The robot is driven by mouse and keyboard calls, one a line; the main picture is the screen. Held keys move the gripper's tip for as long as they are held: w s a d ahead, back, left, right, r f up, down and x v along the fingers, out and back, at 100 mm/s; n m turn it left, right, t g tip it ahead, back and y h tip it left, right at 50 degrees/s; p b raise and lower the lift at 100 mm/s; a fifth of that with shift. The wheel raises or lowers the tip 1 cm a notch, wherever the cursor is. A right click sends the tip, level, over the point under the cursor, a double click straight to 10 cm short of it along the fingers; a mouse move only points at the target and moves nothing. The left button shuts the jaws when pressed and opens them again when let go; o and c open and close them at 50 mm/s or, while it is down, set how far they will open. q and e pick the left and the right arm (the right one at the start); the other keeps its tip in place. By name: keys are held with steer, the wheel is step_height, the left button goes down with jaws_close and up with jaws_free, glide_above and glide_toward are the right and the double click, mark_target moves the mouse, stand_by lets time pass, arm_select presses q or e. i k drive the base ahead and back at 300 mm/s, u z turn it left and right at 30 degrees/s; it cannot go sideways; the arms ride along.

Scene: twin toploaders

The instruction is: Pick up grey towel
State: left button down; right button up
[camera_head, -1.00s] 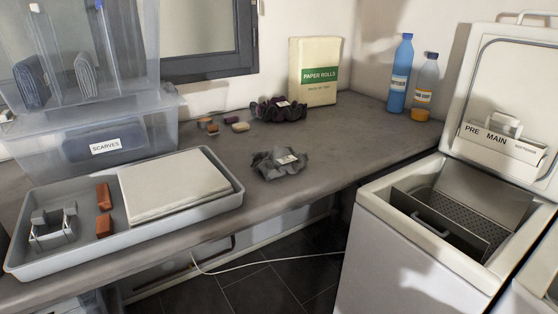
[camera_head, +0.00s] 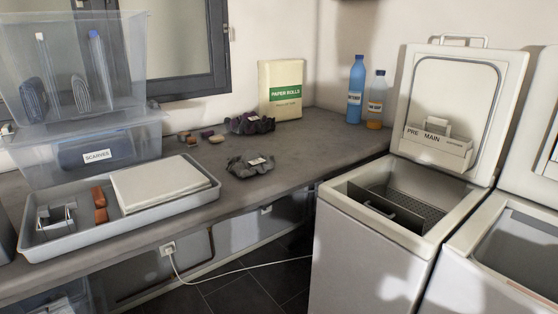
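The grey towel (camera_head: 250,166) lies crumpled on the grey counter (camera_head: 300,157), near its front edge and right of the tray. A small white label shows on top of it. A dark purple crumpled cloth (camera_head: 249,123) lies behind it, also with a white label. Neither of my grippers shows in the head view.
A grey tray (camera_head: 40,248) with a white board and red blocks lies left of the towel. Clear bins (camera_head: 130,137) stand behind it. Small blocks (camera_head: 216,139), a paper rolls pack (camera_head: 281,90) and bottles (camera_head: 356,90) stand farther back. An open toploader (camera_head: 365,260) stands right.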

mark_target(248, 165)
steer(key=z, duration=0.35)
steer(key=i, duration=1)
steer(key=u, duration=0.15)
